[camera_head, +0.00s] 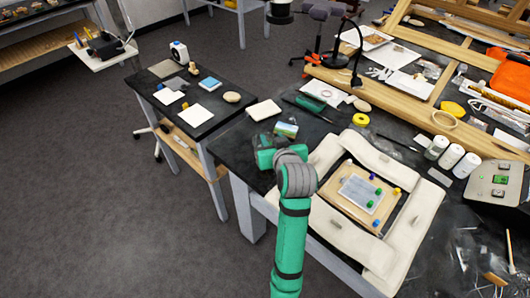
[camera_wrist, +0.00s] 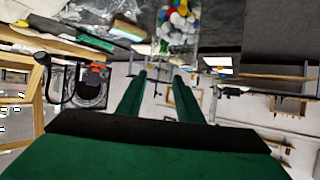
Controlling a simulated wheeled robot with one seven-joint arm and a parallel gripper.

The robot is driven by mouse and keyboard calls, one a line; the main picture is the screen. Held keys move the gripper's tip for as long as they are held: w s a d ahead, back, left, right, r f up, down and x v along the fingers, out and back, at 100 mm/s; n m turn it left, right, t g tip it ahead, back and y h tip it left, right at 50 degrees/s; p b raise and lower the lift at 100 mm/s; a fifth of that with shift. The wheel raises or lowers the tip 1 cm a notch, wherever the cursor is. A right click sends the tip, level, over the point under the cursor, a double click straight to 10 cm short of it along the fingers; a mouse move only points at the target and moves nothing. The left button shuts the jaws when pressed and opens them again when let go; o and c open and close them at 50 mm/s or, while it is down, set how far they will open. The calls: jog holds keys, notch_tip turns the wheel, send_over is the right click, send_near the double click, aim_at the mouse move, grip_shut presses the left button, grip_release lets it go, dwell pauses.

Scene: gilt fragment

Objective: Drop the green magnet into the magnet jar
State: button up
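Green magnets (camera_head: 378,191) sit with blue and yellow ones on a pale panel (camera_head: 357,193) in a wooden frame, in the head view. My gripper (camera_wrist: 160,77) shows two dark green fingers, spread apart with nothing visible between them in the wrist view. A clear container of coloured pieces (camera_wrist: 178,22), likely the magnet jar, is beyond the fingertips at the top of the wrist view. In the head view my green gripper body (camera_head: 266,158) is at the dark table's left edge, left of the panel; its fingertips are hidden there. I cannot clearly pick out the jar in that view.
Pale padded cushions (camera_head: 420,215) surround the framed panel. White bottles (camera_head: 450,157), a yellow tape roll (camera_head: 361,119) and a large wooden frame (camera_head: 400,107) crowd the table right and behind. A small side table (camera_head: 190,97) stands left, with open floor beyond.

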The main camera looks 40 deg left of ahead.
jog(key=v, duration=0.9)
jog(key=shift+f, duration=0.1)
